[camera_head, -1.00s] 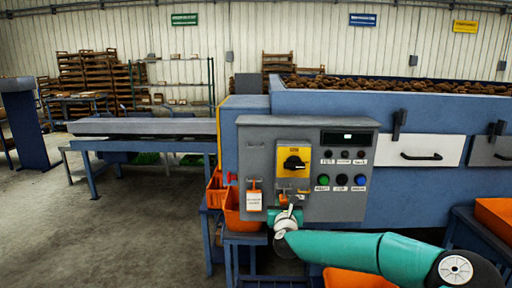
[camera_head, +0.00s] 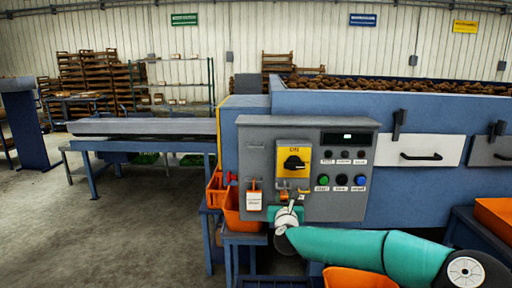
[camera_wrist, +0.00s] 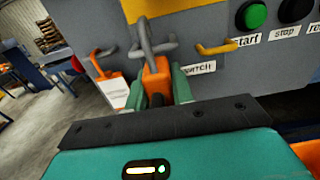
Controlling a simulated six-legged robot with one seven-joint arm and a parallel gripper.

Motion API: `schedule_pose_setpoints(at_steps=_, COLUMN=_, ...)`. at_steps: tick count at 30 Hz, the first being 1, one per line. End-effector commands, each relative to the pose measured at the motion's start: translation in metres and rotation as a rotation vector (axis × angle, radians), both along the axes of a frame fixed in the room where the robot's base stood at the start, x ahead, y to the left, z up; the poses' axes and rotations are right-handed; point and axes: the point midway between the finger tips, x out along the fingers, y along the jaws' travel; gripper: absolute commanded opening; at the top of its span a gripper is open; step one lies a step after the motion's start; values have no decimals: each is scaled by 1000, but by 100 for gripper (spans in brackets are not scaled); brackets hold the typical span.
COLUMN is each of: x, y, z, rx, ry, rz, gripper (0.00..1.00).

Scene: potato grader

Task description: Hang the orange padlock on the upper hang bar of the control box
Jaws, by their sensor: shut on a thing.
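The orange padlock (camera_wrist: 156,78) is upright between the two green fingertips of my gripper (camera_wrist: 158,88), which are shut on it. Its grey shackle (camera_wrist: 145,34) rises above the body, close to a grey crosspiece; I cannot tell whether they are linked or only overlap in the picture. The grey control box (camera_head: 262,142) stands just beyond. In the head view my gripper (camera_head: 288,207) is at the box's lower front, below the yellow switch plate (camera_head: 294,158). A yellow bar (camera_wrist: 217,48) sticks out of the panel to the padlock's right.
A white and orange tag (camera_wrist: 113,93) hangs on the box left of the padlock. A green button (camera_wrist: 251,14) and others sit to the right. Orange bins (camera_head: 240,218) stand below the box at left, and another (camera_head: 357,279) lies near my arm.

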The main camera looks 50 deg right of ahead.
Motion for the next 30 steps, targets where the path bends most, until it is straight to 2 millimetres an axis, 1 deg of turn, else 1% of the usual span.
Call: schedule_pose_setpoints(at_steps=30, x=-43, y=48, z=0, rx=0, ry=0, rz=-1, gripper=3)
